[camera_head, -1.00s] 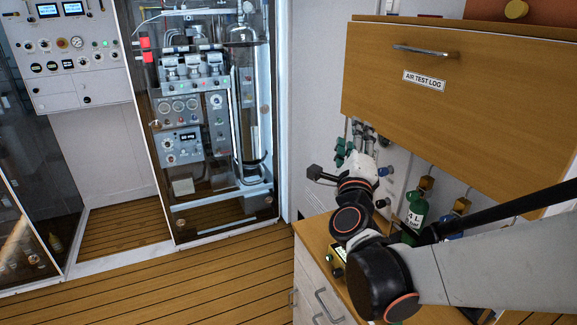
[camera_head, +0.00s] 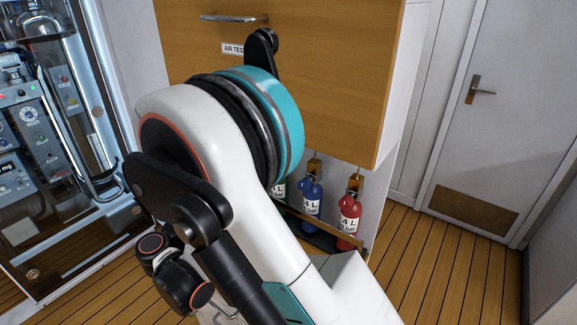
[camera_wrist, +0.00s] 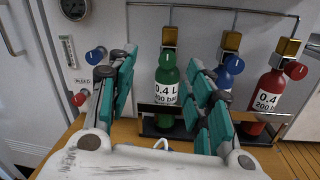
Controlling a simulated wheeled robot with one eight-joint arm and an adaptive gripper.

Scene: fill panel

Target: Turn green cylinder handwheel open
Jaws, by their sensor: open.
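In the wrist view the green cylinder (camera_wrist: 166,93) stands upright in a dark rack, its label reading "0.4 L 200 bar". Its round green handwheel (camera_wrist: 167,60) is at the top and faces the camera. My gripper (camera_wrist: 164,66) is open, with one teal finger left of the cylinder and one right of it. Nothing is held between the fingers. I cannot tell how far the fingertips are from the handwheel. In the head view my arm covers most of the green cylinder (camera_head: 279,190) and hides the gripper.
A blue cylinder (camera_head: 311,197) and a red cylinder (camera_head: 349,215) stand to the right in the same rack. A wooden cabinet (camera_head: 340,80) hangs above. Blue knob (camera_wrist: 95,56) and red knob (camera_wrist: 80,98) stick out of the panel left of the gripper.

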